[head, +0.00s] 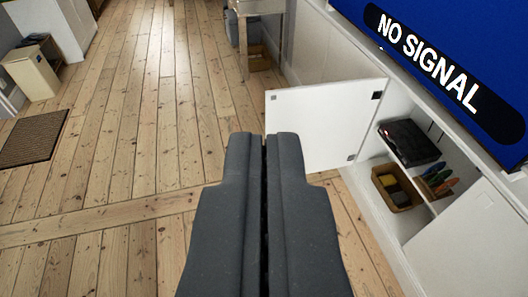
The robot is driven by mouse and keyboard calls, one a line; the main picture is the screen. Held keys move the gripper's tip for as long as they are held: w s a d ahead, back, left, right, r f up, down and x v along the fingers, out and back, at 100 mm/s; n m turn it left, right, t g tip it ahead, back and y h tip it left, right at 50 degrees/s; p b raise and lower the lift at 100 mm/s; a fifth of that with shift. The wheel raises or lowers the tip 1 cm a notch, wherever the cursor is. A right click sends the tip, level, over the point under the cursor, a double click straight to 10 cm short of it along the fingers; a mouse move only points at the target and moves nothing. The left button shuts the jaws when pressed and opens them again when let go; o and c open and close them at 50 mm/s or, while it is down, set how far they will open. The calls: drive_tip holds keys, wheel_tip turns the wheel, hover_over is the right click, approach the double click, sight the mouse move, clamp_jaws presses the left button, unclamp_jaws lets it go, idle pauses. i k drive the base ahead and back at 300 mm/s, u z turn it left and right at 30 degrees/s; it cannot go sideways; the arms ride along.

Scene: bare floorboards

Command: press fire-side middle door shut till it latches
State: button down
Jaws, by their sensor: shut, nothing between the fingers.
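A white cabinet door (325,122) stands wide open from the low white cabinet on the right, reaching out over the floorboards. Dark fittings show at its right edge, and a small dark spot near its upper left corner. The open compartment (397,218) behind it shows a shelf. My gripper (265,140) is shut and empty, pointing forward, with its tips at the door's lower left corner in the picture. I cannot tell whether they touch it. The gripper hides part of the floor by the door's lower left edge.
A black box (408,142) sits on the shelf, with a basket (397,188) below. A closed white door (470,245) is at the lower right. A screen (460,50) stands on the cabinet. A wooden table (255,12) is beyond. Floor to the left is clear up to a brown mat (33,138).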

sight(332, 121)
drive_tip(key=u, duration=0.05)
drive_tip(key=i, duration=2.7)
drive_tip(key=z, duration=0.15)
